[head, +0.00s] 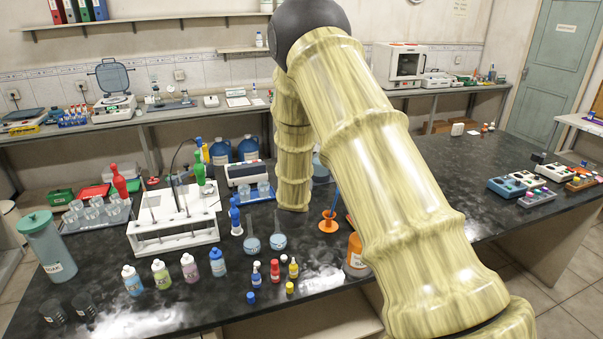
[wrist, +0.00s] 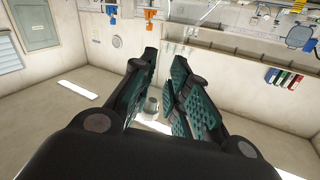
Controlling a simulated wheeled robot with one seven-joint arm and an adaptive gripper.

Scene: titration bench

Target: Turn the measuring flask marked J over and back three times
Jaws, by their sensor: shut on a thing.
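In the wrist view my gripper (wrist: 158,90) is shut on a small piece of a grey-white vessel, likely the measuring flask (wrist: 152,104). Most of it is hidden between the fingers, and no letter J can be read. The room appears upside down in this view, so my gripper is turned over. In the head view my arm hides the gripper and the held thing. Two more bulb-shaped flasks with thin necks, a left one (head: 252,243) and a right one (head: 278,240), stand upright on the bench; their marks are too small to read.
The dark bench (head: 180,300) holds a white rack (head: 174,236), a tall teal jug (head: 48,246), several small bottles and an orange bottle (head: 355,262) close to my arm. Button boxes (head: 512,184) stand at the right. The bench's right middle is mostly clear.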

